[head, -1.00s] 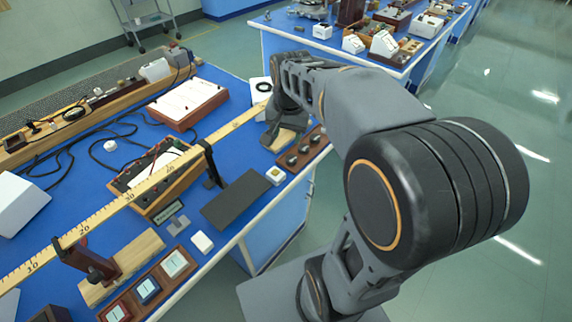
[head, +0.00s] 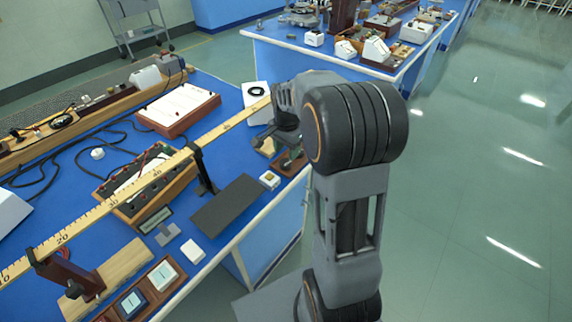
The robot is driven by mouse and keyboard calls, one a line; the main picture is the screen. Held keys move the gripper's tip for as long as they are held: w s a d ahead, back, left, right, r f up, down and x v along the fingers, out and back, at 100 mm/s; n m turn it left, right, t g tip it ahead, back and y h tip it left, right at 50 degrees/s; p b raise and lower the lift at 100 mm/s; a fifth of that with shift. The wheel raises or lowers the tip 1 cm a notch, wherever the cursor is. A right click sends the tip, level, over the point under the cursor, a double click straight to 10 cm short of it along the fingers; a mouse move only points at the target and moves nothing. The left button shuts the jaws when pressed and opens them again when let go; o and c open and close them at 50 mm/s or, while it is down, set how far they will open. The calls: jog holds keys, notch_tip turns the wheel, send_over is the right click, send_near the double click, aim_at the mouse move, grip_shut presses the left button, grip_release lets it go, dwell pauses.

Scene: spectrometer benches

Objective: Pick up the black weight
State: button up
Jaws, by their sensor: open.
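A small red-brown wooden rack (head: 296,170) stands near the bench's right edge, mostly behind my arm. Small dark pieces in it barely show, and I cannot tell which of them is the black weight. My gripper (head: 268,140) points down over this end of the bench, close to the rack. It is open, but its fingertips are small and partly hidden by my own arm. I see nothing held between them.
A long wooden ruler (head: 157,172) runs above the bench on stands. A dark grey plate (head: 228,204), a small white-topped block (head: 269,180) and a white block (head: 192,251) lie near the front edge. A white tray box (head: 180,108) stands behind.

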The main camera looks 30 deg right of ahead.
aim_at(286, 161)
jog(key=shift+a+f, duration=0.1)
jog(key=shift+f, duration=2.55)
jog(key=c, duration=0.6)
jog(key=shift+c, duration=0.5)
jog(key=shift+w+r, duration=0.1)
jog(key=shift+r, duration=0.05)
